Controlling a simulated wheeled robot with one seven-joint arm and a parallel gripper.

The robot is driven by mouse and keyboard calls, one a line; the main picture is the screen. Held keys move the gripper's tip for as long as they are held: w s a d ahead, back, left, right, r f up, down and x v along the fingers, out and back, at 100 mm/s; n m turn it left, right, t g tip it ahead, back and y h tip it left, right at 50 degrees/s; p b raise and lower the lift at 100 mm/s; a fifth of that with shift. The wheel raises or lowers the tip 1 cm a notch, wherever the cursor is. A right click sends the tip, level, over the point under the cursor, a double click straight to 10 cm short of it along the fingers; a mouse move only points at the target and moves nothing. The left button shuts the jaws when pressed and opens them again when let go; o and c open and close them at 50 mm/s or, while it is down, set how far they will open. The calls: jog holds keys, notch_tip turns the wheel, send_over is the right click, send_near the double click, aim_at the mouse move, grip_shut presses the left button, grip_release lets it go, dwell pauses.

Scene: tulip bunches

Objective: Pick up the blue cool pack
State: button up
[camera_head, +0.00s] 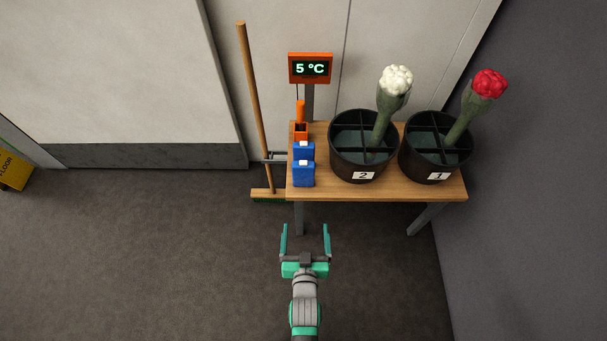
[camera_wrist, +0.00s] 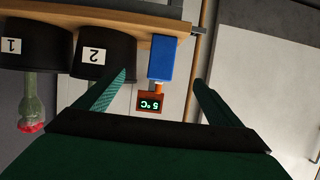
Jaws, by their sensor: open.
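Two blue cool packs with white tops stand one behind the other at the left end of the wooden table: the front blue cool pack (camera_head: 303,175) near the front edge and the rear blue cool pack (camera_head: 303,151) just behind it. My gripper (camera_head: 305,230) is open and empty in front of the table, apart from the packs and roughly in line with them. In the wrist view, which looks upside down, one blue cool pack (camera_wrist: 161,58) shows between the open fingers of my gripper (camera_wrist: 160,78), farther off. The other pack cannot be made out there.
Black bucket 2 (camera_head: 340,167) with white tulips (camera_head: 396,80) stands close right of the packs. Black bucket 1 (camera_head: 412,167) with red tulips (camera_head: 489,84) is farther right. An orange object (camera_head: 300,131) and a 5 °C display (camera_head: 310,68) are behind. A broom (camera_head: 255,105) leans left.

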send_near(304, 175)
jog(key=w, duration=0.2)
jog(key=shift+g, duration=0.3)
jog(key=x, duration=0.5)
jog(key=shift+d+f, duration=0.1)
jog(key=shift+d, duration=0.05)
jog(key=shift+a+x, duration=0.15)
jog(key=shift+x, duration=1.1)
jog(key=shift+a+x, duration=0.1)
jog(key=shift+x, duration=1.15)
jog(key=shift+f, duration=0.15)
jog(key=shift+c, duration=0.5)
jog(key=c, duration=1.4)
jog(key=shift+o, duration=0.2)
